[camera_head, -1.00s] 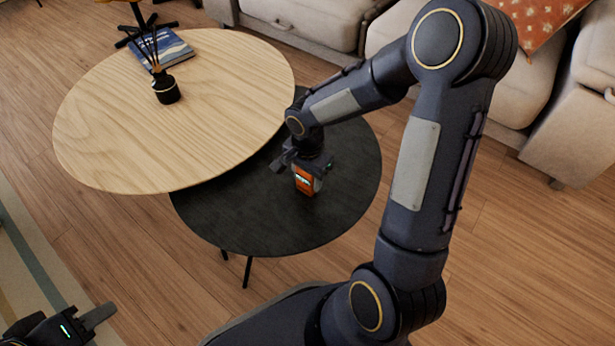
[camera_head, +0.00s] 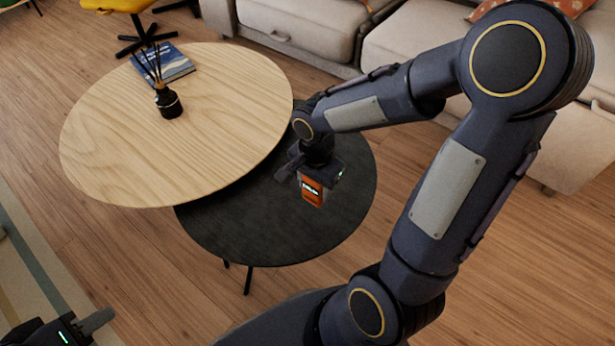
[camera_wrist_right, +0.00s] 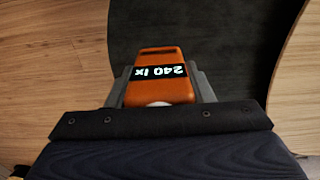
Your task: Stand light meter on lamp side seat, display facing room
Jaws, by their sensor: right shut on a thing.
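The light meter (camera_head: 312,191) is a small orange block with a dark display band. My right gripper (camera_head: 316,178) is shut on it and holds it over the black round table (camera_head: 230,230). In the right wrist view the meter (camera_wrist_right: 160,91) sits between the two fingers, and its display reads "240 lx". In the head view the display faces toward my camera. I cannot tell how far its base is from the tabletop. My left gripper (camera_head: 85,325) is at the bottom left corner, empty, with only part of it showing. The sofa (camera_head: 400,45) is at the back, partly behind my right arm.
A higher pale wood table (camera_head: 120,160) overlaps the black one and carries a reed diffuser (camera_head: 168,102) and a blue book (camera_head: 165,65). A yellow chair (camera_head: 115,5) stands at the back left. An orange patterned cushion (camera_head: 530,8) lies on the sofa. Wood floor is open at right.

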